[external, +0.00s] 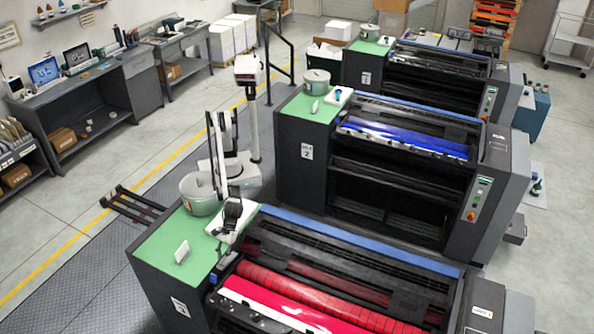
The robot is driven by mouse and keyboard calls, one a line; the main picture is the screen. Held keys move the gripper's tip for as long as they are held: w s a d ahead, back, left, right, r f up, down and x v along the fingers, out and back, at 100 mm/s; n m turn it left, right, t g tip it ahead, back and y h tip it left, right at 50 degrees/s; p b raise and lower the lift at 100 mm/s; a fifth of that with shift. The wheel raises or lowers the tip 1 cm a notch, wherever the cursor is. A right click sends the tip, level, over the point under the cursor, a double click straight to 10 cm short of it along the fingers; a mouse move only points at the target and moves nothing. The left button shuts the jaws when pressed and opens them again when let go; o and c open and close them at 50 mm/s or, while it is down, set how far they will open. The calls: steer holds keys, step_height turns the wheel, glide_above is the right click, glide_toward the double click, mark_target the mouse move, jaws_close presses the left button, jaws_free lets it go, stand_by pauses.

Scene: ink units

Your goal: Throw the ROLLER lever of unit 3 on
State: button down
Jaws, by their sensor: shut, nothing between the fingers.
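My gripper (224,238) is shut and empty, low over this white plate at the inner edge of the green top. The ROLLER lever cannot be made out; my gripper covers part of the plate. Whether the gripper touches anything there cannot be told.
Unit 2 (307,152), with blue ink, and another unit (366,79) stand behind. A workbench (100,80) lines the left wall.

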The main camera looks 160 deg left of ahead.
glide_toward(213, 286)
steer(key=shift+w+f+p, duration=0.15)
steer(key=shift+f, duration=0.45)
steer(key=shift+w+f+p, duration=0.15)
steer(key=shift+f, duration=0.5)
steer(key=shift+w+a, duration=0.1)
